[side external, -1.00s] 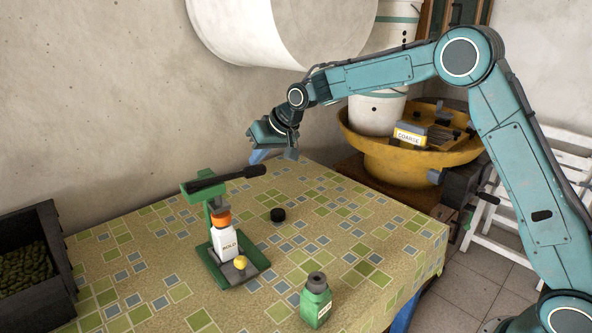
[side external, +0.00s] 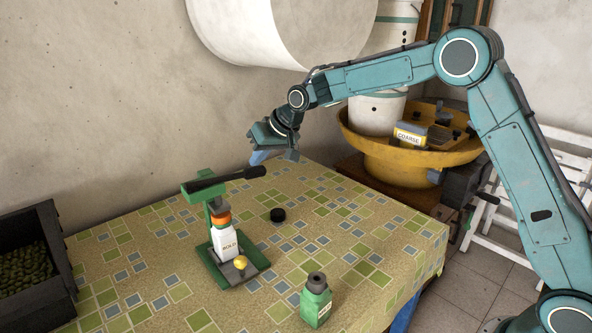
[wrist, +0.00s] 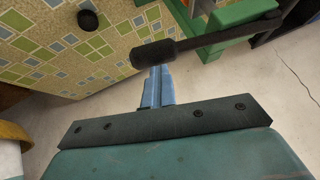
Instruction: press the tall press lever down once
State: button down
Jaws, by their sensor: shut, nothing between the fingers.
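The press has a green stand (side external: 210,210) on a green-edged base at the left of the table. Its long dark lever (side external: 215,182) sticks out to the right, raised, ending in a thick black grip (side external: 247,173). In the wrist view the lever grip (wrist: 160,53) lies just beyond my fingertips. My gripper (side external: 259,159) is shut and empty, with blue fingers, close above the grip's end. The shut fingers also show in the wrist view (wrist: 158,85). I cannot tell whether they touch the grip.
A white bottle (side external: 224,244) with an orange cap stands at the press, with a small yellow ball (side external: 240,262) before it. A black disc (side external: 277,214) and a green bottle (side external: 316,302) stand on the table. A dark crate (side external: 62,262) is at left, a yellow basin (side external: 385,170) behind.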

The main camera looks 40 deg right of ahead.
notch_tip(320, 180, up, 8)
jog(key=a, duration=0.2)
jog(key=shift+a, duration=0.15)
dwell(1.5)
jog(key=shift+w+r, duration=0.1)
dwell(0.3)
jog(key=shift+a+r, duration=0.25)
jog(key=shift+r, duration=0.5)
jog(key=shift+a+r, duration=0.2)
jog(key=shift+r, duration=0.55)
jog(key=shift+a+r, duration=0.25)
jog(key=shift+r, duration=0.5)
